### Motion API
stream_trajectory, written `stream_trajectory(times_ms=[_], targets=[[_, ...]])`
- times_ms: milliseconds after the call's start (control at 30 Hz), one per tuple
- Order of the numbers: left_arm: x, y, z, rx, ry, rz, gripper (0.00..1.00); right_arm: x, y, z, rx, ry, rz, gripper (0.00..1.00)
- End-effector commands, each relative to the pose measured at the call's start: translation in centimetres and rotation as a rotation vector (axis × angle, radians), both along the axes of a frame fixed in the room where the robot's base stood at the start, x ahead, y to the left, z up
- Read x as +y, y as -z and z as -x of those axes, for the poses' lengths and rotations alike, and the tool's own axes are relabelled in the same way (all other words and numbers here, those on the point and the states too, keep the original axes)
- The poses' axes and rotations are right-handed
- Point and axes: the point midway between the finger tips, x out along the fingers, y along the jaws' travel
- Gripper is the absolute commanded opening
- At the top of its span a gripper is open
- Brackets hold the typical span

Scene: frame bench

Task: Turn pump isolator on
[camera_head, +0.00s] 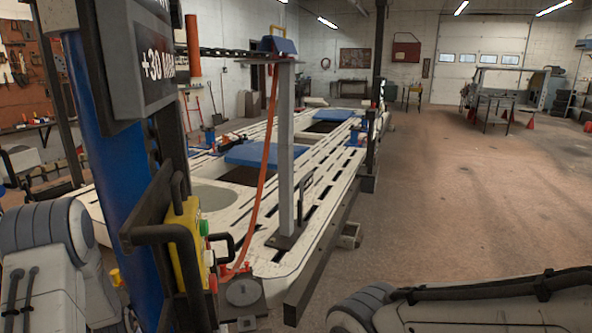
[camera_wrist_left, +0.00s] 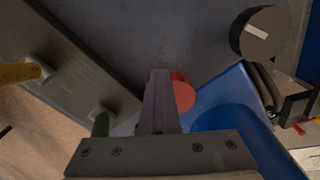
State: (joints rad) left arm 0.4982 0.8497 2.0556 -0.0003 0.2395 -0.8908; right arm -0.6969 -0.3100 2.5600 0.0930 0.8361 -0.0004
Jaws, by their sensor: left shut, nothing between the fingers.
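In the left wrist view my left gripper (camera_wrist_left: 160,76) is shut and empty, its fingers over a grey panel (camera_wrist_left: 130,40). A red round button (camera_wrist_left: 184,96) shows just right of the fingers, partly hidden by them; contact cannot be told. A black round knob with a white pointer mark (camera_wrist_left: 263,33) stands at the upper right, apart from the fingers. It may be the pump isolator; no label is legible. A green button (camera_wrist_left: 100,124) and a yellow one (camera_wrist_left: 22,73) lie to the left. In the head view my left gripper is hidden and my right gripper is out of frame.
In the head view a blue column (camera_head: 105,165) carries a display (camera_head: 155,60) and a yellow control box (camera_head: 184,245) with black handles. A white frame bench (camera_head: 285,262) with an upright post (camera_head: 285,150) stands beyond.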

Motion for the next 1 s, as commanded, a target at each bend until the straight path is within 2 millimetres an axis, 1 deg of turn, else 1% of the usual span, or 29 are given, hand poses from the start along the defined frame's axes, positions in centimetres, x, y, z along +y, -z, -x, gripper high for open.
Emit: stream_trajectory(times_ms=[1000], targets=[[2.8,-0.1,-1.2,-0.006,-0.001,-0.003,0.00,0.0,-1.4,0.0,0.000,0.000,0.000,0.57]])
